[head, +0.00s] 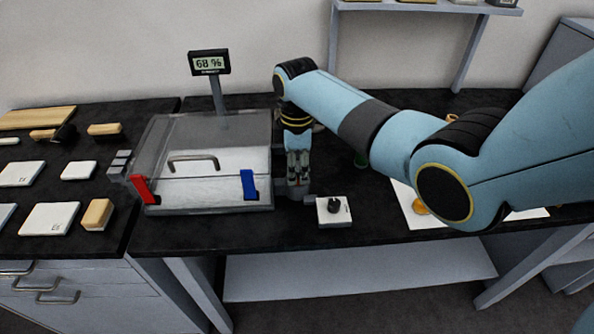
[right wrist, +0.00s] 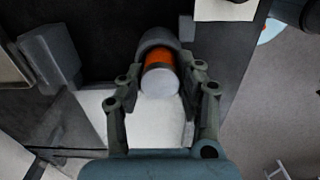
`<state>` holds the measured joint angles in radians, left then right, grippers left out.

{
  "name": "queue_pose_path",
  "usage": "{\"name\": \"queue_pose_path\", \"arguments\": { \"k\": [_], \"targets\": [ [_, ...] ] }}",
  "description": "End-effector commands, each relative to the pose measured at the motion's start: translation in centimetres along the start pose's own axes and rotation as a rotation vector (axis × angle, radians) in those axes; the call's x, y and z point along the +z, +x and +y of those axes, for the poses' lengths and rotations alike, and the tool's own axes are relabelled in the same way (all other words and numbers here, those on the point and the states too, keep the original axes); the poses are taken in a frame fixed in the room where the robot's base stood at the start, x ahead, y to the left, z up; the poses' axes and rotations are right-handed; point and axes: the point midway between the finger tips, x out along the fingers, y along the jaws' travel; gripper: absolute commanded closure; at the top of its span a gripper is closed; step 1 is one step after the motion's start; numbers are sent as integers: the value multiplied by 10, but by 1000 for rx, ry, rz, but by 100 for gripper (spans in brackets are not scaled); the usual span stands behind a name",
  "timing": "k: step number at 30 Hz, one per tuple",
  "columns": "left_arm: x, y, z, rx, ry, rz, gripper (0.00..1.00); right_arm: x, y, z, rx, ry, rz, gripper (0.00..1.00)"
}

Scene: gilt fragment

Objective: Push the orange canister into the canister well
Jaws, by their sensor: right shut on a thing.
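The orange canister (right wrist: 159,73) shows in the right wrist view, with an orange band and a pale grey end facing the camera. Its far end meets a dark grey rounded collar (right wrist: 157,38), which looks like the canister well; how deep it sits cannot be told. My right gripper (right wrist: 162,76) is shut on the canister, one finger on each side. In the head view my right gripper (head: 298,178) points down just right of the clear-lidded box; the canister is hidden there. My left gripper is not in view.
The clear-lidded box (head: 180,122) with red and blue clips stands left of the right gripper. A small white block with a black knob (head: 333,211) sits close at right. A display (head: 209,63) reads 68 %. My right arm covers much of the right counter.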

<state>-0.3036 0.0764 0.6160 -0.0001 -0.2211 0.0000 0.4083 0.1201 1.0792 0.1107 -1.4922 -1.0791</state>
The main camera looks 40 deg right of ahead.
Motion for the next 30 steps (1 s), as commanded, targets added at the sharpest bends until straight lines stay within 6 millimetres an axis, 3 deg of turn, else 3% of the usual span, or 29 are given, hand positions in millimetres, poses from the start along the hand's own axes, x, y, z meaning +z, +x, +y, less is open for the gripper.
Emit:
{"name": "queue_pose_path", "arguments": {
  "k": [6,7,12,23,30],
  "targets": [
    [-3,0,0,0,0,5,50,0,1,0,0,0,0,97],
    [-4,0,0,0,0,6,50,0,2,0,0,0,0,63],
    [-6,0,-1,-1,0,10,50,0,1,0,0,0,0,41],
    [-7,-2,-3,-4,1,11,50,0,-6,1,3,0,1,41],
    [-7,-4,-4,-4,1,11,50,0,-52,2,5,1,1,41]
  ]
}}
